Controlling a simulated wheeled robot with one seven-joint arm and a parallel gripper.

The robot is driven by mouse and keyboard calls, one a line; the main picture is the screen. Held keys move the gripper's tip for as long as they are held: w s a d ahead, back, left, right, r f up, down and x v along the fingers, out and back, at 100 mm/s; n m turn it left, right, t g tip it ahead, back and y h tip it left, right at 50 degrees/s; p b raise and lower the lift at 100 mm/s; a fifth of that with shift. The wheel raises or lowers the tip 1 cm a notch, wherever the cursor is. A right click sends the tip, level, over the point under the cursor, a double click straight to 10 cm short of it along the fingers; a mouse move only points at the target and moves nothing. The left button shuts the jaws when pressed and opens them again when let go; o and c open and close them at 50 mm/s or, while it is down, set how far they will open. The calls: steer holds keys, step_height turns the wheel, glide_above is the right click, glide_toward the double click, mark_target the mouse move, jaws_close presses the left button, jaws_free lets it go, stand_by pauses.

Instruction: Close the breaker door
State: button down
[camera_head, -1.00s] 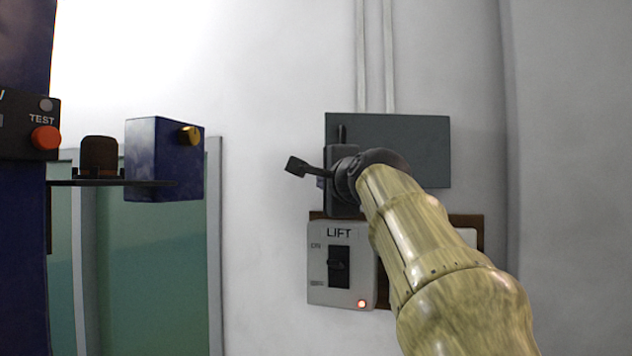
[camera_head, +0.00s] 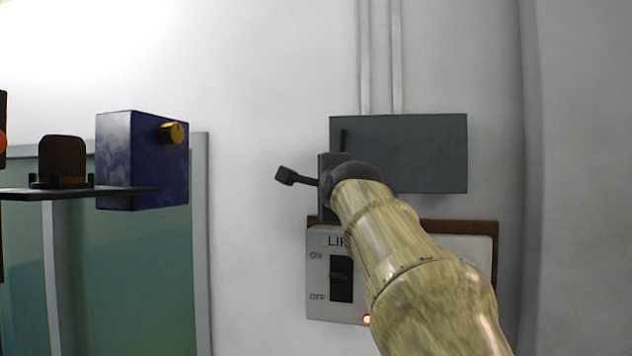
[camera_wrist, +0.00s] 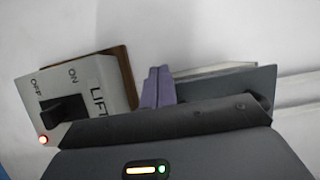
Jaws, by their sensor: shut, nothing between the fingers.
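The breaker door appears to be the dark grey-green panel (camera_head: 430,150) on the wall above the LIFT switch plate (camera_head: 318,280); how far it stands open is unclear. In the wrist view the grey panel (camera_wrist: 262,80) lies right of my gripper (camera_wrist: 157,85), with a pale strip along its upper edge. The purple fingertips are together and empty, between the switch plate (camera_wrist: 118,85) and the panel; contact with the panel cannot be told. In the head view my arm hides the fingers and part of the panel and plate.
A brown backing board (camera_head: 488,232) is behind the plate. A black switch (camera_head: 340,279) and a glowing red light (camera_head: 367,320) are on it. Two conduits (camera_head: 397,60) run up the wall. A blue box (camera_head: 143,160) with a gold knob is at left.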

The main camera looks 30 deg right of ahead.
steer(key=shift+w+d+m+h+p, duration=0.3)
steer(key=shift+w+d+h+p, duration=0.15)
steer(key=shift+w, duration=0.3)
steer(key=shift+w+g, duration=0.1)
steer(key=shift+g, duration=0.2)
